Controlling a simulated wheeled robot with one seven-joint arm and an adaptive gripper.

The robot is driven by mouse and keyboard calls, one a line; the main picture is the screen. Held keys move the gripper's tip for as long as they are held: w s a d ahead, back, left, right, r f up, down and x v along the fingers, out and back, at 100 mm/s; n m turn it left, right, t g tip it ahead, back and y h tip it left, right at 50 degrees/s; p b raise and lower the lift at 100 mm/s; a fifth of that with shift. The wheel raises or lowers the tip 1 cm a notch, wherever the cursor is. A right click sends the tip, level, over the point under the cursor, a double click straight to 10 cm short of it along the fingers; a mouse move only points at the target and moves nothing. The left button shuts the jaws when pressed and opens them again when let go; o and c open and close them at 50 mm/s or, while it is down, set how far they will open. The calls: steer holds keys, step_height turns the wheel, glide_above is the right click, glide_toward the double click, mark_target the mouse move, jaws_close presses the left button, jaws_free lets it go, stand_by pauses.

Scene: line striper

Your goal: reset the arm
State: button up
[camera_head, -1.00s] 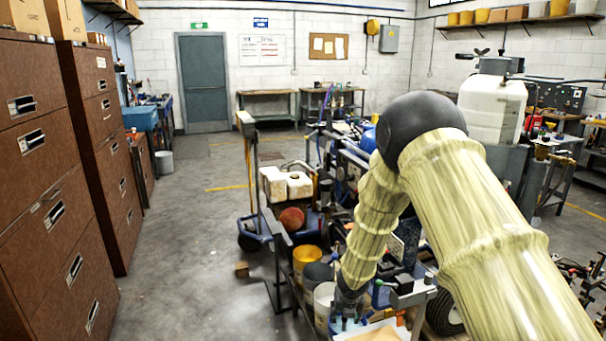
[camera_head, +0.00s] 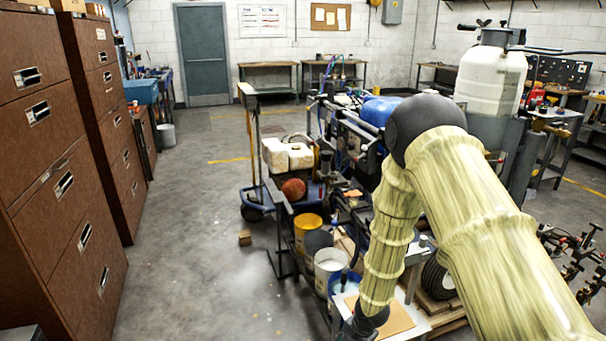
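My arm, in a pale yellow-green ribbed sleeve (camera_head: 470,215), comes in from the lower right of the head view. It bends at a dark round elbow (camera_head: 424,127). The sleeved forearm (camera_head: 388,245) hangs down to a dark wrist joint (camera_head: 368,322) at the bottom edge. My gripper lies beyond that joint, outside the picture, so its fingers and anything in them do not show. The wrist is in front of a bench with a tan board (camera_head: 392,318) on it; I cannot tell whether they touch.
Brown filing cabinets (camera_head: 62,190) line the left side. Open grey floor (camera_head: 190,260) lies between them and the striper machine with its white tank (camera_head: 491,80). A yellow bucket (camera_head: 307,228) and a white bucket (camera_head: 328,262) stand left of my forearm. A small block (camera_head: 245,238) lies on the floor.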

steer(key=s+d+f+m, duration=0.2)
steer(key=s+m, duration=0.6)
steer(key=s, duration=0.4)
steer(key=s+d+f+m+g+h, duration=0.1)
steer(key=s+d+m, duration=0.3)
steer(key=s+m, duration=0.5)
steer(key=s+d+f+m+g, duration=0.1)
steer(key=s+d+f+m, duration=0.2)
steer(key=s+m, duration=0.6)
steer(key=s, duration=0.6)
steer(key=shift+s+f+h, duration=0.25)
steer(key=shift+s+h, duration=0.05)
steer(key=c, duration=0.3)
steer(key=shift+w+a, duration=0.1)
steer(key=shift+w, duration=0.05)
